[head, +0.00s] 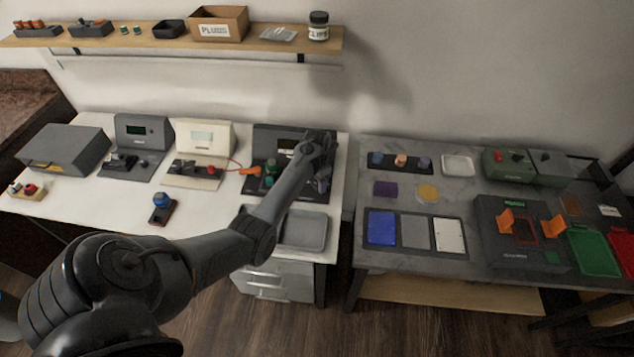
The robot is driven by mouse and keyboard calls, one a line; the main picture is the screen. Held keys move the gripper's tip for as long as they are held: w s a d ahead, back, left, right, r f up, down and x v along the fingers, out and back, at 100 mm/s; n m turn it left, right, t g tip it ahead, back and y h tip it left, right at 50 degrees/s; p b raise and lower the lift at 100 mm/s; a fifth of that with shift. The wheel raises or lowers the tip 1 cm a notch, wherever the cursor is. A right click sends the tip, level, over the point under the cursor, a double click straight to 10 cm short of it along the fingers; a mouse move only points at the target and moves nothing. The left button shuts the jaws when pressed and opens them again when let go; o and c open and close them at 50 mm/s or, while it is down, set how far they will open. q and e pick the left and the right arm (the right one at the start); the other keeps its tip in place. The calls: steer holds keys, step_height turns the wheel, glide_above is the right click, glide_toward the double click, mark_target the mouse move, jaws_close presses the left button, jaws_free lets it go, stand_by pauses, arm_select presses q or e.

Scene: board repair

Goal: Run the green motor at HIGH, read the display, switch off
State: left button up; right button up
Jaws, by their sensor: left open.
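A dark test station (263,137) stands at the right end of the white table, with a dark display (287,145) on its upright panel; I cannot read anything on it. A small green part (271,167), which looks like the green motor, sits at the station's front left, beside my forearm. My left gripper (322,172) is over the right side of this station, close to its base. Its fingers are small and dark against the station, but it looks open. The station's controls there are mostly hidden by my arm. My right gripper is not in view.
Other bench devices (144,130) (205,136) and a grey box (65,148) stand to the left. A grey tray (304,231) lies in front of the station. A gap separates the right table (375,262), which carries trays and a fixture (520,235). A shelf (150,40) hangs above.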

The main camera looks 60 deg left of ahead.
arm_select(q)
steer(key=shift+f, duration=0.1)
jaws_close()
stand_by(0.3)
